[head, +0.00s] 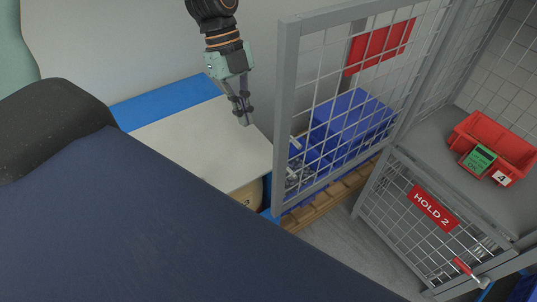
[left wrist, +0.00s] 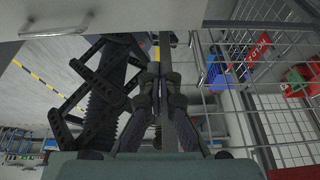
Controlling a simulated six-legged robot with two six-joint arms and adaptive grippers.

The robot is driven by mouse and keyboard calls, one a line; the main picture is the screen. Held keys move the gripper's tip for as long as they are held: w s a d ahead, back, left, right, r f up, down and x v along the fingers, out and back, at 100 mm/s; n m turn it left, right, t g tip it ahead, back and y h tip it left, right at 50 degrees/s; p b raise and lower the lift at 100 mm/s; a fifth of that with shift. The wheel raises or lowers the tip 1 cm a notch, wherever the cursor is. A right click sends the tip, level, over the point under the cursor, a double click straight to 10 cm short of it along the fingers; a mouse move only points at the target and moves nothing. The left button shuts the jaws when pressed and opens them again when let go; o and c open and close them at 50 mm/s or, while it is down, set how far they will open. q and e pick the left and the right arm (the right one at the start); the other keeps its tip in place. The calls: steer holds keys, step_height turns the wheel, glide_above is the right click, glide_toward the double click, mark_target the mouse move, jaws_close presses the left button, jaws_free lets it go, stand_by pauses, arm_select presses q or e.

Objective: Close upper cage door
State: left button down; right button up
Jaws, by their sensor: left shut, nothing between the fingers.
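The upper cage door (head: 284,130), a grey frame with wire mesh and a red sign (head: 380,47), stands swung open toward the middle of the head view. The upper compartment is open. My right gripper is not in view.
The lower mesh door (head: 385,205) below bears a "HOLD 2" sign (head: 433,207) and looks shut. Blue bins (head: 352,125) show behind the open door. A pale tabletop (head: 190,140) lies below my gripper.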

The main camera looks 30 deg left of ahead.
arm_select(q)
steer(key=b+x, duration=0.2)
steer(key=x, duration=0.6)
steer(key=shift+d+f+b, duration=0.15)
steer(key=shift+f+b, duration=0.2)
steer(key=shift+b, duration=0.05)
steer(key=shift+s+d+f+b, duration=0.2)
steer(key=shift+d, duration=0.6)
steer(key=shift+s+d+f+b, duration=0.25)
steer(key=shift+d, duration=0.55)
steer(key=shift+s+d+f+b, duration=0.2)
steer(key=shift+d, duration=0.55)
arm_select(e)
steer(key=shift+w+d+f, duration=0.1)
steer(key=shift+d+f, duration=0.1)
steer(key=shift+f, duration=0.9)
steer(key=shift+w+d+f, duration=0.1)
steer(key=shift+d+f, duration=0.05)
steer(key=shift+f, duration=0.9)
